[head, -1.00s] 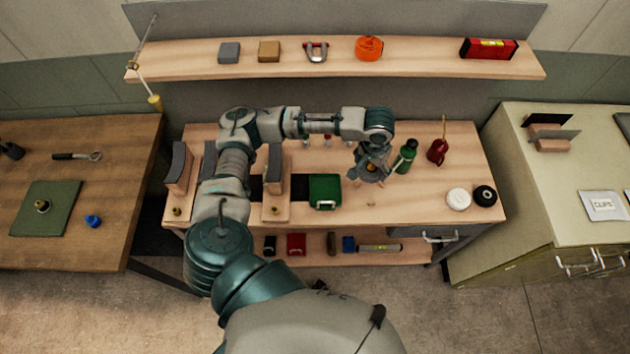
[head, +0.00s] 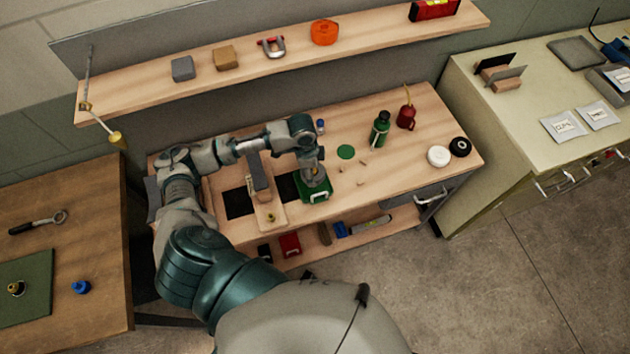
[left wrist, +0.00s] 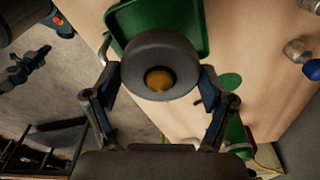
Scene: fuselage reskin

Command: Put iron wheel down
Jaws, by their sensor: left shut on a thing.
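My left gripper (head: 315,176) is shut on the iron wheel, a dark grey ring (left wrist: 135,64) with an orange-brown centre. In the left wrist view the two fingers (left wrist: 158,90) sit on either side of the wheel. In the head view the wheel is mostly hidden by the gripper. The wheel is above a green box (head: 314,194) at the front of the workbench, and in the left wrist view the box (left wrist: 195,22) lies behind it. I cannot tell whether the wheel touches the box. My right gripper is not in view.
On the workbench (head: 400,160), a green disc (head: 346,152) lies right of the gripper. A green bottle (head: 380,128), red can (head: 406,116), white roll (head: 438,156) and black roll (head: 459,147) stand farther right. A wooden stand (head: 262,183) is close on the left.

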